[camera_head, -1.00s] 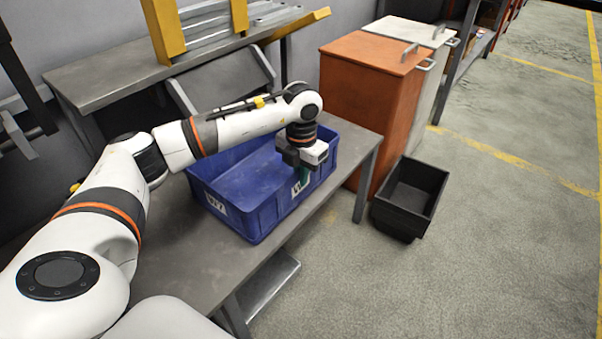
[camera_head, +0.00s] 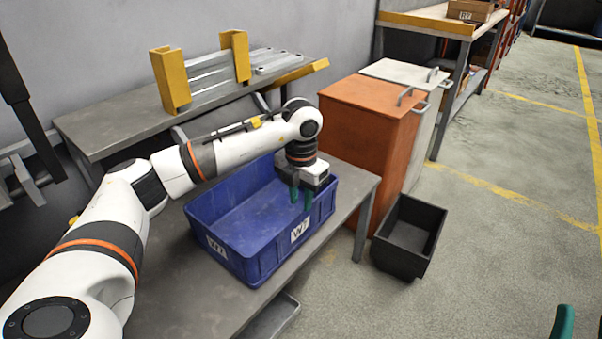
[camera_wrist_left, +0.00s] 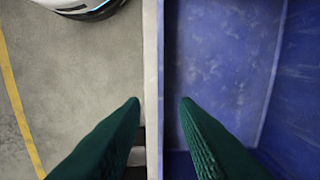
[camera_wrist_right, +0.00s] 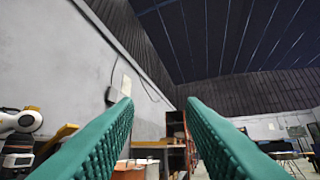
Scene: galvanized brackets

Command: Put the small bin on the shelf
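A blue bin (camera_head: 219,260) with white W7 labels stands on a grey metal bench (camera_head: 171,297); it also shows in the left wrist view (camera_wrist_left: 222,60). My left gripper (camera_head: 301,197) points down over the bin's right-hand side. In the left wrist view its green fingers (camera_wrist_left: 160,102) are apart, with the bin's rim between them in the picture; contact cannot be told. My right gripper is open and empty in the right wrist view (camera_wrist_right: 158,102), facing a wall and the ceiling. Only a green fingertip of it shows at the head view's lower right.
A grey raised shelf (camera_head: 110,123) behind the bin carries yellow brackets (camera_head: 171,80) and metal rails. An orange cabinet (camera_head: 365,140) and a white one stand right of the bench. A black bin (camera_head: 408,238) sits on the floor before them. Open floor lies at right.

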